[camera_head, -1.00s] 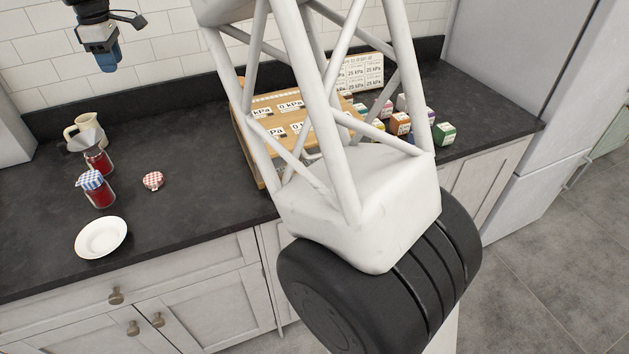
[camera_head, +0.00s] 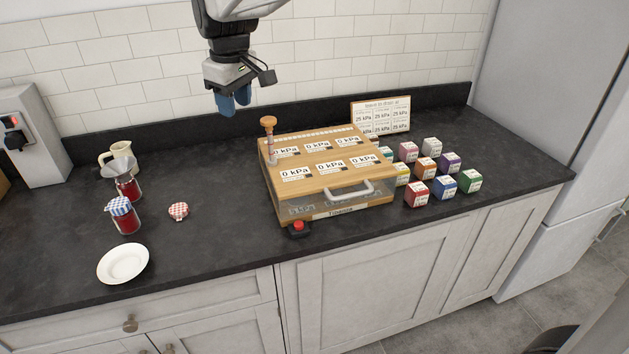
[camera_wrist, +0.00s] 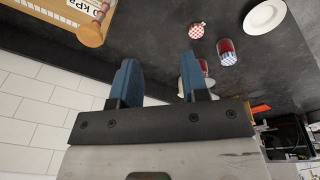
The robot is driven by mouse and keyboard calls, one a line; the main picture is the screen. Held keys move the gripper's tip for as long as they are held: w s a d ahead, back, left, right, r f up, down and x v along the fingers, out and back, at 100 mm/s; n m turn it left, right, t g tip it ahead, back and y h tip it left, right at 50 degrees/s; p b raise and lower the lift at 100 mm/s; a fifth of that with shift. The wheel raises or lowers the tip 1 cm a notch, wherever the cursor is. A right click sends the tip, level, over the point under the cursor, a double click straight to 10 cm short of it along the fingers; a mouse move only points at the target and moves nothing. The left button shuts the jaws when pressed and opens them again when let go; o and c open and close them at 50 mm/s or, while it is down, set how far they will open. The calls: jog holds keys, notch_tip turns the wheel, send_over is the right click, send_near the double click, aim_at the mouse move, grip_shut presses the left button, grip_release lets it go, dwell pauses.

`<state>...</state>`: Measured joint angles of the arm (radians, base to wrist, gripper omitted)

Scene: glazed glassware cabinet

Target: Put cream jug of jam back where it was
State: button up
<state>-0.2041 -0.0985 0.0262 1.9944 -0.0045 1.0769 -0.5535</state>
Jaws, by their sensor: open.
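The cream jug (camera_head: 107,158) stands upright on the dark counter at the back left in the head view, partly hidden by a grey funnel (camera_head: 123,167). The funnel sits over an open jar of red jam (camera_head: 128,188). In front is a jam jar with a blue checked lid (camera_head: 124,221). A red checked lid (camera_head: 178,211) lies beside it. My gripper (camera_head: 234,106) is open and empty, high above the counter, right of the jug and near the wall. Its blue fingers (camera_wrist: 160,80) are apart in the wrist view, where I cannot make out the jug clearly.
A white saucer (camera_head: 123,283) lies near the front edge. A wooden box with a handle (camera_head: 310,184) stands mid-counter, a stamp-like tool upright on its left side. Several coloured cubes (camera_head: 425,167) and a sign (camera_head: 380,115) are right of it. Counter between lid and box is clear.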

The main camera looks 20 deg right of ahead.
jog(key=s+d+f+m, duration=0.3)
jog(key=s+d+f, duration=0.1)
jog(key=s, duration=0.6)
jog(key=s+d+f+m, duration=0.3)
jog(key=s+d+f, duration=0.1)
jog(key=s, duration=0.6)
jog(key=s+d+f+m+t, duration=0.1)
jog(key=s+d+f+m, duration=0.2)
jog(key=s, duration=0.8)
jog(key=shift+d+f, duration=0.4)
jog(key=shift+d, duration=0.55)
